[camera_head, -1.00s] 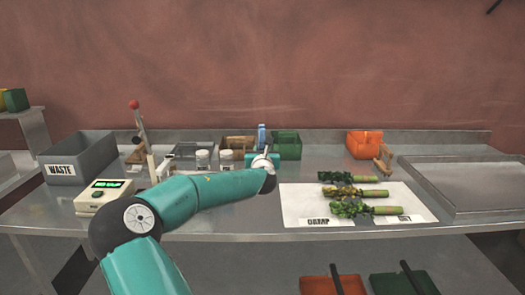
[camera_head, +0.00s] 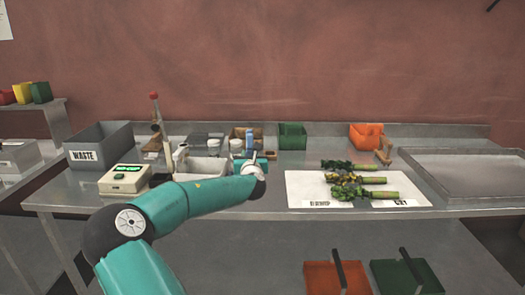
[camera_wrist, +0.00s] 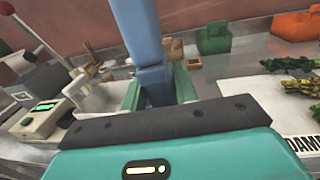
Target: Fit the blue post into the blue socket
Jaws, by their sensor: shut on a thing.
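The blue post (camera_wrist: 147,40) stands upright in the wrist view, its lower end between the green fingers of my gripper (camera_wrist: 158,92). My gripper is shut on it. In the head view the blue post (camera_head: 249,140) shows as a small upright blue piece above my gripper (camera_head: 250,156), in front of a wooden box. My arm hides part of the gripper and the bench below it. I cannot make out a blue socket in either view.
A white tray (camera_head: 203,170) and lidded jars (camera_head: 236,146) are left of my gripper. A green bin (camera_head: 292,136) and orange bin (camera_head: 366,135) stand at the back. A grey waste bin (camera_head: 98,157), scale (camera_head: 125,179) and white mat (camera_head: 300,187) with leafy bundles share the bench.

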